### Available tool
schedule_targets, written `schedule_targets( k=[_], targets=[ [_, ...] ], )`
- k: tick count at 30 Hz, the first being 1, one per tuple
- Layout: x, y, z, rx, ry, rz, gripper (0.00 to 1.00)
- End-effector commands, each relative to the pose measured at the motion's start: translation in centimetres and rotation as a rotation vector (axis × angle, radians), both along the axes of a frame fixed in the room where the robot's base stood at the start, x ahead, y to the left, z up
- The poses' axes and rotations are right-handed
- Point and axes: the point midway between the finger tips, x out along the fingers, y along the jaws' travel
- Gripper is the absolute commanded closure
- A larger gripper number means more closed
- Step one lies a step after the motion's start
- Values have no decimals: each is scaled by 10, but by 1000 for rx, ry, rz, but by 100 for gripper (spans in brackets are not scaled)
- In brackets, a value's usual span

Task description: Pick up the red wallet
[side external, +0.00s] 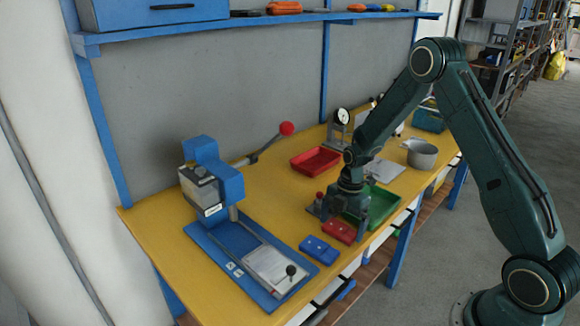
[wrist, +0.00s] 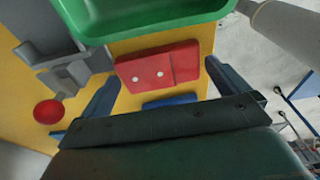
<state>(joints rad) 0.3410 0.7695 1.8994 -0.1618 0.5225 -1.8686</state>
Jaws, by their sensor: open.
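I cannot tell how far the fingertips are above the bench.
A blue wallet (side external: 317,250) lies close beside the red one. A green tray (side external: 385,205) stands right next to it, and a grey fixture with a red knob (wrist: 48,111) is near the left finger. A blue press (side external: 212,185) and red tray (side external: 316,160) stand farther off.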

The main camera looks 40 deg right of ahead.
Motion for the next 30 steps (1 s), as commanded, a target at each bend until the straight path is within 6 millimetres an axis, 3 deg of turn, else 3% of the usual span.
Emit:
schedule_targets(
  k=[17,23,30],
  targets=[
    [0,1,-5,0,0,0,0],
    [0,1,-5,0,0,-1,32],
    [0,1,-5,-1,0,0,32]
  ],
)
